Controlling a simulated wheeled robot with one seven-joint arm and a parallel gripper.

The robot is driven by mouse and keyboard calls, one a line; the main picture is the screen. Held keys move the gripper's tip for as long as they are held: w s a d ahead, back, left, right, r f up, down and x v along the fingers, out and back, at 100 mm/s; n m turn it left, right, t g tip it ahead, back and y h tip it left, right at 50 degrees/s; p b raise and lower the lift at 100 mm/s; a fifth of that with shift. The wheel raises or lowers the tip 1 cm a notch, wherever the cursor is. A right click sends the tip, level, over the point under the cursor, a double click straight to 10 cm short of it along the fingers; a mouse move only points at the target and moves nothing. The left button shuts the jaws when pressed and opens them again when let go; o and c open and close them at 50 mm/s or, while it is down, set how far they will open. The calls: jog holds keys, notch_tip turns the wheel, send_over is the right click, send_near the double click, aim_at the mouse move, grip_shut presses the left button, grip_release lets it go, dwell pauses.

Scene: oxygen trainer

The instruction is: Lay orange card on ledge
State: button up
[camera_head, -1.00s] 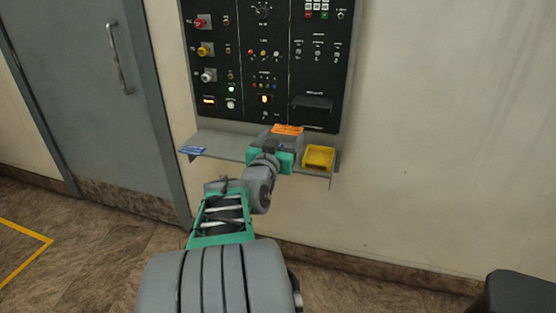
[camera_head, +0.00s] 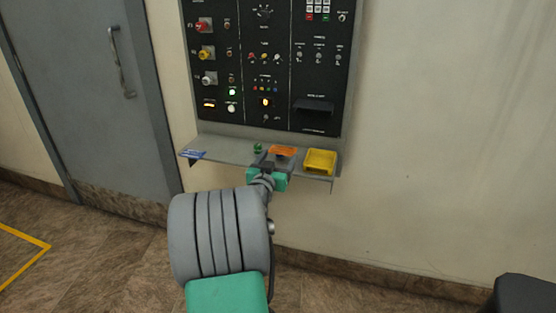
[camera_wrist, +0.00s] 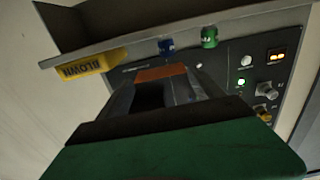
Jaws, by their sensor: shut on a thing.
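The orange card (camera_head: 283,150) is held at the tips of my gripper (camera_head: 276,162), level with the ledge (camera_head: 228,152) below the black panel. In the head view the card overlaps the ledge between a small green item and the yellow bin; I cannot tell whether it touches the ledge. In the wrist view the orange card (camera_wrist: 160,73) shows edge-on between the fingers of my gripper (camera_wrist: 160,88), and the ledge (camera_wrist: 200,20) runs across the top. The green gripper body hides the lower part of that view.
A yellow bin (camera_head: 320,160) sits on the ledge to the right of the card. A small green item (camera_head: 258,148) stands just left of it, and a blue card (camera_head: 193,155) lies at the ledge's left end. The black panel (camera_head: 270,90) with knobs rises behind.

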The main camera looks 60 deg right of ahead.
jog(key=shift+f+b, duration=0.5)
jog(key=shift+b, duration=0.1)
jog(key=o, duration=1.3)
jog(key=shift+r, duration=0.1)
